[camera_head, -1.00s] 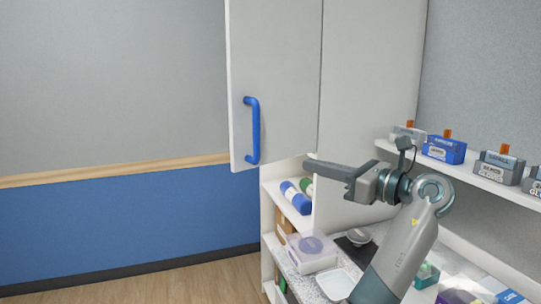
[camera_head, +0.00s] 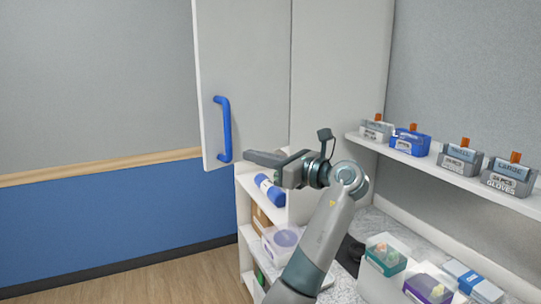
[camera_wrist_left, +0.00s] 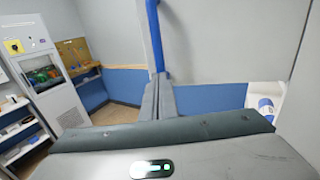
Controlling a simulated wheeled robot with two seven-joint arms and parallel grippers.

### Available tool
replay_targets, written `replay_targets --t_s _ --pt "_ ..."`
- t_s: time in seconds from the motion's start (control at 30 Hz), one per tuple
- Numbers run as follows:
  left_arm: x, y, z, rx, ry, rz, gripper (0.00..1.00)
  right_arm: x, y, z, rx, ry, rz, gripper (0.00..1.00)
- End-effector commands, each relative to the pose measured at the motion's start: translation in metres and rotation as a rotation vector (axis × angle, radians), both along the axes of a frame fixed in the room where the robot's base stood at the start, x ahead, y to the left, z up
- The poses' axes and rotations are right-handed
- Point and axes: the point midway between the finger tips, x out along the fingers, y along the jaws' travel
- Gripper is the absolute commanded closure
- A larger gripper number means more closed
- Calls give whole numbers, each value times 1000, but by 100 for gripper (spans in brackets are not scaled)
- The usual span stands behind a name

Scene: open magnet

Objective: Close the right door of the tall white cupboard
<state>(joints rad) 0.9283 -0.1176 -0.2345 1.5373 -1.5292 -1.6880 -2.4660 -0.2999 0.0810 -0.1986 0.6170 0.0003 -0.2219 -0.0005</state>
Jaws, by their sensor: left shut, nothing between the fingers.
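A white door (camera_head: 255,75) of the tall white cupboard (camera_head: 340,100) stands open in the head view. It bears a blue bar handle (camera_head: 224,128) near its free left edge. My left gripper (camera_head: 250,156) is shut and empty, its fingers pointing left by the door's lower edge, just right of the handle's lower end. In the left wrist view, the shut fingertips (camera_wrist_left: 159,80) are close to the lower end of the blue handle (camera_wrist_left: 157,40), with the pale door face (camera_wrist_left: 225,40) to its right. I cannot tell whether they touch the door. My right gripper is not in view.
Shelves below the door hold a blue roll (camera_head: 269,190) and a clear box with a purple lid (camera_head: 283,238). A wall shelf (camera_head: 430,170) at right carries glove boxes. Bins (camera_head: 385,255) stand on the counter. Floor (camera_head: 185,280) at left is clear.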

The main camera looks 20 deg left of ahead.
Motion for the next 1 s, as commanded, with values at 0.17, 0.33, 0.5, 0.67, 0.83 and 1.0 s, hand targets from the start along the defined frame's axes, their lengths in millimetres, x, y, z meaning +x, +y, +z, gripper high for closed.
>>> replay_targets --t_s 0.17,0.33,0.5,0.67,0.83,1.0 --pt "5 27 3 0 1 1 100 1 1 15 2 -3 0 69" --pt "8 41 1 0 2 0 100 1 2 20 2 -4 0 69" --pt "9 46 0 0 1 -1 100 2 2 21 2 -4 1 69" --pt "9 46 0 0 1 -1 100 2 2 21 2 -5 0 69" --pt "9 46 0 -1 1 -2 100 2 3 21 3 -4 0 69" --pt "14 52 1 0 1 -17 100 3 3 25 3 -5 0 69"
